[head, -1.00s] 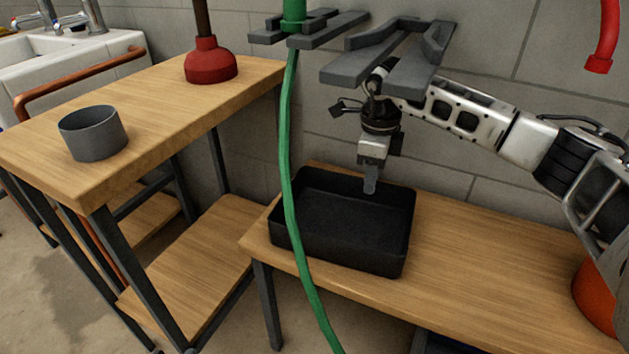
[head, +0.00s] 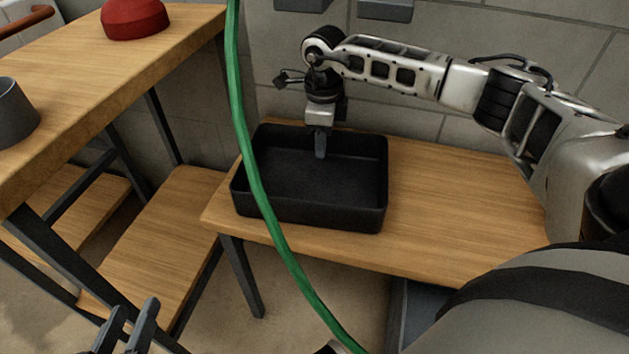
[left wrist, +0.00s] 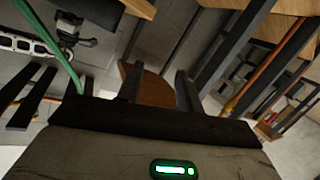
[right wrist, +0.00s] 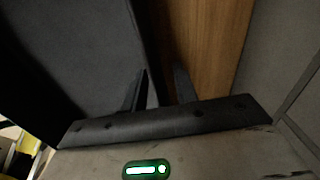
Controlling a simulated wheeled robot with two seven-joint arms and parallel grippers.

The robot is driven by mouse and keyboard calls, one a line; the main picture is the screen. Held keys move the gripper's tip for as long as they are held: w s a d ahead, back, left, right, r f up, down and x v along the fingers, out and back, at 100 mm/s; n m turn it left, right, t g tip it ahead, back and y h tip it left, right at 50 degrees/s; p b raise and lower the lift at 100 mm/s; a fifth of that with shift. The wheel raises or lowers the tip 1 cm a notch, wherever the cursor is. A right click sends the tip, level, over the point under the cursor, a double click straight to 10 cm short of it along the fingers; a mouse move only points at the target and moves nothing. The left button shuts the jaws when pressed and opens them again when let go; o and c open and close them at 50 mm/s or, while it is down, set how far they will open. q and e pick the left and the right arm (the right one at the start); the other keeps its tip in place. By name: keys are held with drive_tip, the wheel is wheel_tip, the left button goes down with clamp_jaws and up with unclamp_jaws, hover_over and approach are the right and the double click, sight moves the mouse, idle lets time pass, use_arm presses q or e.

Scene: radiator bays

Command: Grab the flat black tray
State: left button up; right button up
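The flat black tray (head: 300,212) is a shallow rectangular box on the low wooden bench in the head view. Its dark surface (right wrist: 75,50) fills the left of the right wrist view. My right gripper (head: 320,150) points down at the tray's far wall, one finger showing inside the tray. In the right wrist view its fingers (right wrist: 161,75) are apart, on either side of the tray's rim; contact is not clear. My left gripper (head: 132,318) is open and empty at the lower left, away from the tray; its parted fingers show in the left wrist view (left wrist: 160,75).
A green hose (head: 262,195) hangs in front of the tray's left end. A taller wooden table (head: 110,80) at the left bears a red plunger cup (head: 135,18) and a grey cup (head: 14,115). The bench (head: 450,210) is clear right of the tray. A block wall stands behind.

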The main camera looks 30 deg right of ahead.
clamp_jaws()
drive_tip(key=shift+r, duration=0.15)
